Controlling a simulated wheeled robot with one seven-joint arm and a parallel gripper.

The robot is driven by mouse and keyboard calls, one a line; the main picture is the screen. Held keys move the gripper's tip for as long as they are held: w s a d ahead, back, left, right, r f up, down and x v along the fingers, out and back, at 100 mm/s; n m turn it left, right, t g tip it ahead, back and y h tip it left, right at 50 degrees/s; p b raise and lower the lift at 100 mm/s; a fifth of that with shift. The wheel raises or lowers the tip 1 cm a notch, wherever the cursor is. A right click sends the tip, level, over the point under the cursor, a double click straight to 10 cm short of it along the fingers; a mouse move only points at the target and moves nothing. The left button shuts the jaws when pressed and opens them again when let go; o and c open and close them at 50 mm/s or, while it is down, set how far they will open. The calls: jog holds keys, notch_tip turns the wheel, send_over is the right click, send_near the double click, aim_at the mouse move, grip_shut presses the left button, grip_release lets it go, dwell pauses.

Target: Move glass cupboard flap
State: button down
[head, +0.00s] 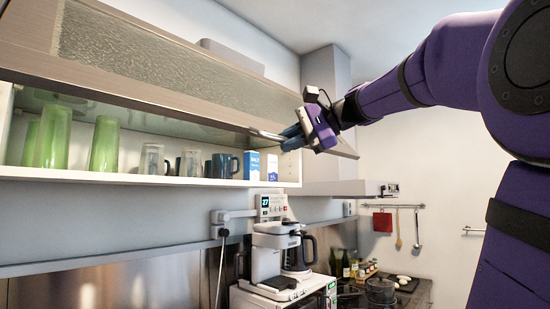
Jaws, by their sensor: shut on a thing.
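The glass cupboard flap (160,62) is a long pane of textured glass in a pale metal frame. It is raised and tilted outward above the open shelf, so the shelf contents show below it. My gripper (285,138) is at the right end of the flap's lower edge and is shut on that edge. The fingertips are small in the picture and partly hidden by the gripper body. My purple arm reaches in from the right.
The cupboard shelf (120,178) holds green glasses (105,145), clear glasses (152,159), a dark mug (222,166) and cartons (254,165). Below are a coffee maker (278,250) and a hob with a pot (381,290). A range hood (330,187) stands close right of my gripper.

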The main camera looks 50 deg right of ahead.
jog(key=shift+s+r, duration=0.5)
jog(key=shift+s, duration=0.05)
jog(key=c, duration=1.5)
grip_release()
jog(key=v, duration=1)
jog(key=shift+s+d+r, duration=0.15)
jog(key=shift+s+r, duration=0.05)
jog(key=shift+s, duration=0.1)
jog(key=shift+f, duration=0.1)
